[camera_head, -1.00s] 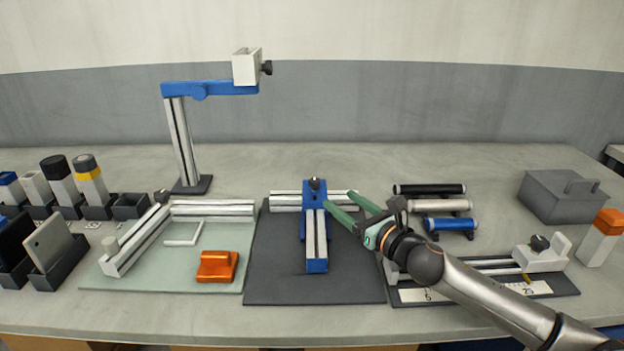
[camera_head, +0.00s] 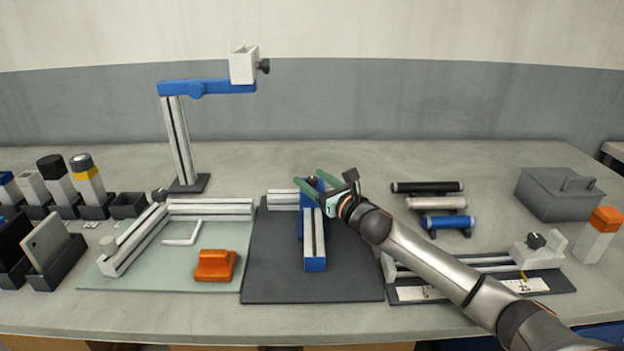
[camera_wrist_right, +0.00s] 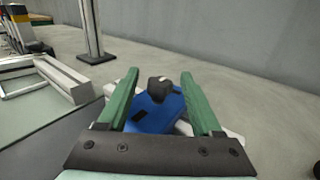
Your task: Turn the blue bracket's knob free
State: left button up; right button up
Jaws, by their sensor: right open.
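The blue bracket (camera_head: 308,212) joins two silver rails on the dark mat in the middle of the table. It also shows in the right wrist view (camera_wrist_right: 152,119). Its black knob (camera_wrist_right: 160,89) stands on top; in the head view the gripper partly covers it. My right gripper (camera_head: 308,184) is open with its green fingers at the bracket. In the right wrist view, one finger of the right gripper (camera_wrist_right: 160,92) is on each side of the knob, with gaps between. My left gripper is not in view.
A green mat (camera_head: 120,277) with a rail frame and an orange block (camera_head: 215,265) lies to the left. A blue-armed stand (camera_head: 180,145) rises behind. Several cylinders (camera_head: 427,187) and a grey lidded box (camera_head: 555,195) are to the right.

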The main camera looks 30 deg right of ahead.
jog(key=shift+w, duration=0.25)
grip_shut()
dwell(0.5)
